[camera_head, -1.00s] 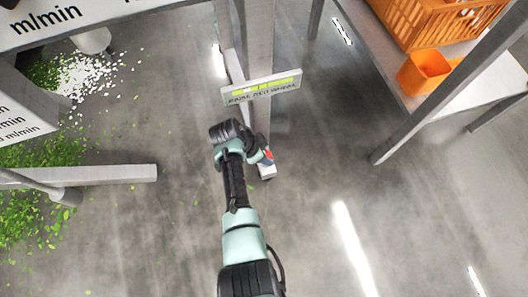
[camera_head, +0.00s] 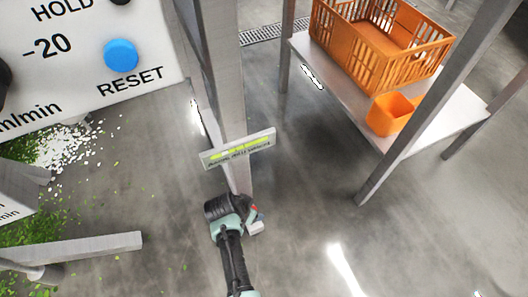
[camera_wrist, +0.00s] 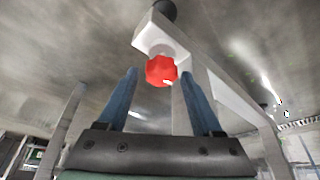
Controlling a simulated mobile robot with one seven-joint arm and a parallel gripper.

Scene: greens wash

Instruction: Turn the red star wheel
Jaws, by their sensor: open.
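The red star wheel (camera_wrist: 161,70) shows in the wrist view, on the underside of a pale bracket (camera_wrist: 215,72). It lies ahead of my gripper (camera_wrist: 162,92), between the lines of its two blue fingers. The fingers are apart, and floor and post show between them. I cannot tell how far the wheel is from the fingertips. In the head view only a small red patch (camera_head: 254,207) shows beside my wrist at the foot of the grey post (camera_head: 226,100); my arm hides most of that spot.
A sign (camera_head: 238,149) with a yellow-green bar is on the post. A panel (camera_head: 90,50) with a blue RESET button (camera_head: 121,56) stands upper left. An orange crate (camera_head: 345,50) and orange bin (camera_head: 391,113) sit on a table at right. Greens and white bits litter the left floor.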

